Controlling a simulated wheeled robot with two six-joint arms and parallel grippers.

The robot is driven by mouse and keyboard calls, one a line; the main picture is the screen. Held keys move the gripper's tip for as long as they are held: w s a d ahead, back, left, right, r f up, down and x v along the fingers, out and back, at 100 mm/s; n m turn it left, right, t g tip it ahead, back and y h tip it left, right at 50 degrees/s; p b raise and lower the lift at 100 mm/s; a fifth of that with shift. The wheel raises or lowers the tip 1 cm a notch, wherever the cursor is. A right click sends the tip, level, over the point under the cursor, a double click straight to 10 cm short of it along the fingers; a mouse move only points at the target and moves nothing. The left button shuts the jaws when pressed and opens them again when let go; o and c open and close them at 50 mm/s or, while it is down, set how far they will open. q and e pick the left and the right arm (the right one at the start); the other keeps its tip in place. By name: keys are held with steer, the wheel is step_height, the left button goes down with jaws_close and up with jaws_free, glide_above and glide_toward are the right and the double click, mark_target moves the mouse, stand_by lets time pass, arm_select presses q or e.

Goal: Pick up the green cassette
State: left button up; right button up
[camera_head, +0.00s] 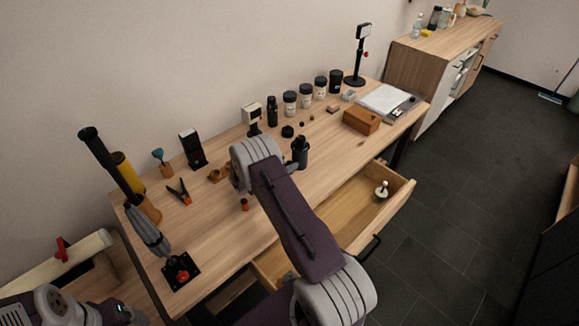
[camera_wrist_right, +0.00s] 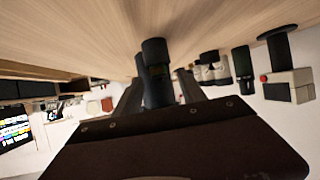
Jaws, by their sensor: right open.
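I cannot pick out a green cassette for certain. Small dark pieces, too small to identify, lie near a short black pot (camera_head: 288,131) on the table. A dark green bottle (camera_head: 272,110) stands behind them and also shows in the right wrist view (camera_wrist_right: 243,66). My right gripper (camera_wrist_right: 160,92) is open, low over the table, its dark fingers on either side of a black cylinder (camera_wrist_right: 155,68). In the head view my right wrist and arm largely hide this gripper, and a black cylinder (camera_head: 300,152) stands just right of the wrist.
Several dark jars (camera_head: 306,95) line the table's back. A brown box (camera_head: 361,121) and a white pad (camera_head: 383,99) are at right. An open drawer (camera_head: 345,215) holds a small white item (camera_head: 381,190). Tall tools stand at left, near a black plate (camera_head: 180,270).

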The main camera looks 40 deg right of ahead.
steer(key=shift+a, duration=0.1)
jaws_close()
steer(key=shift+r, duration=0.2)
step_height(320, 180, up, 18)
steer(key=b, duration=0.1)
steer(key=shift+b, duration=0.4)
